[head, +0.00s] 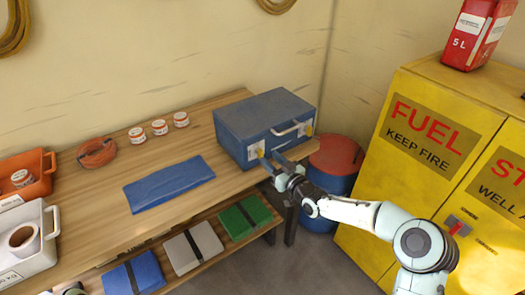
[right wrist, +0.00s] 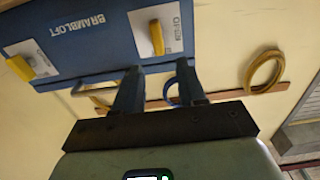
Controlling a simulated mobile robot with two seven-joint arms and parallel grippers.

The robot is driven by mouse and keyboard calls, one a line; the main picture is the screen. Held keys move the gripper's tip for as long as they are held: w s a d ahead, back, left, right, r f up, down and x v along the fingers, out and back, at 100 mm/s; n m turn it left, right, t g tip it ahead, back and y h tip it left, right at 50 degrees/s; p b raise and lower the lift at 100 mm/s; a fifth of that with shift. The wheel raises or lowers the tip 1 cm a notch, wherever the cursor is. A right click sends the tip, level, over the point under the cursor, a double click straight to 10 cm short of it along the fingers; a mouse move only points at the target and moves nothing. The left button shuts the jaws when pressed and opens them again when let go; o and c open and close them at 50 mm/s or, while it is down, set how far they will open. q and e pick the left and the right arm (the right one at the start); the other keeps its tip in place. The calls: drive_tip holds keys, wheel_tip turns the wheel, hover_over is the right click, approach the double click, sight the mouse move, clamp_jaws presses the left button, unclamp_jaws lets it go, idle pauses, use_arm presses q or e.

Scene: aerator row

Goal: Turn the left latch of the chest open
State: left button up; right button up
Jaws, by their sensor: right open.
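The blue chest (head: 265,113) stands shut at the bench's right end, with a pale handle (head: 291,128) on its front. The left latch (head: 257,149) is partly visible beside my right gripper (head: 268,161). The right latch (head: 309,129) shows past the handle. In the right wrist view, the left latch's yellow lever (right wrist: 157,38) stands on a white plate just beyond my open fingers (right wrist: 158,85); the other yellow lever (right wrist: 20,68) is at far left. The fingers are empty, and whether they touch the chest I cannot tell. My left gripper is not visible.
A yellow fuel cabinet (head: 375,170) is farther right. A folded blue cloth (head: 168,184) lies left of the chest. Several small tins stand behind it.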

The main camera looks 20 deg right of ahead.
sight(262, 152)
drive_tip(key=p+x, duration=0.1)
drive_tip(key=x, duration=0.4)
drive_tip(key=shift+w, duration=0.15)
clamp_jaws()
